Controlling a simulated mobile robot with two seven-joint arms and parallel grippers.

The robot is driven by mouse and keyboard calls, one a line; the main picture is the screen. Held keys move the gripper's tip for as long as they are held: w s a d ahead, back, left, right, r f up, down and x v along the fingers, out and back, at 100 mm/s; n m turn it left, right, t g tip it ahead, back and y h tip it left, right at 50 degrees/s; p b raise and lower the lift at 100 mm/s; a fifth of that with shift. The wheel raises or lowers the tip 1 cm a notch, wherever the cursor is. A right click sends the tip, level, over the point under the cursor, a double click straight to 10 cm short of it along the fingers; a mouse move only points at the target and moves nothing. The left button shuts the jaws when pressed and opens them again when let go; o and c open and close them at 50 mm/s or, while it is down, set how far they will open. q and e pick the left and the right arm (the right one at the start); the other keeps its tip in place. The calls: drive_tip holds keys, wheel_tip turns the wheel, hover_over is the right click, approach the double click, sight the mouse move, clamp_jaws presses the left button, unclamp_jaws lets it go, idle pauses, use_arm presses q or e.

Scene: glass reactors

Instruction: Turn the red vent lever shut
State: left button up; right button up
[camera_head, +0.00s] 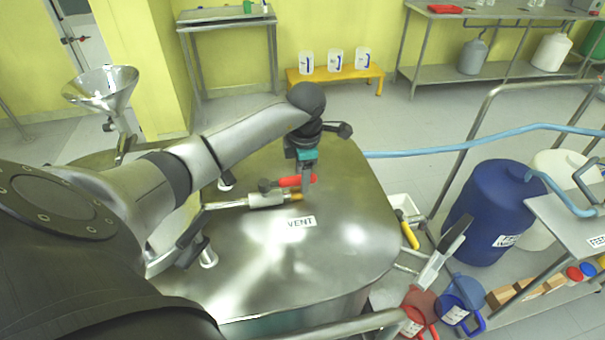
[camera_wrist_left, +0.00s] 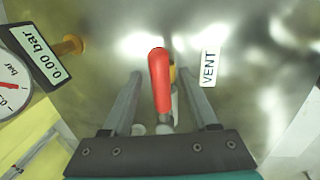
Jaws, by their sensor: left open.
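The red vent lever (camera_head: 290,181) sits on a small metal valve (camera_head: 265,199) on top of the shiny steel vessel lid (camera_head: 350,220). A VENT label (camera_head: 301,222) is beside it. My left gripper (camera_head: 306,180) reaches down over the lever from above. In the left wrist view the red lever (camera_wrist_left: 160,80) lies between the two open fingers of my left gripper (camera_wrist_left: 158,70), pointing away from the palm. Gaps show on both sides of it. The VENT label (camera_wrist_left: 209,68) is to the right. The valve body is partly hidden. My right gripper is not in view.
A gauge display (camera_wrist_left: 42,55) reads 0.00 bar at the left of the wrist view. A steel funnel (camera_head: 102,88) stands at the lid's far left. A blue hose (camera_head: 440,148) runs right from behind the vessel. Blue drum (camera_head: 490,205) and rail (camera_head: 462,150) stand at right.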

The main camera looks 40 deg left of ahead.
use_arm(q)
clamp_jaws()
idle(0.4)
idle(0.9)
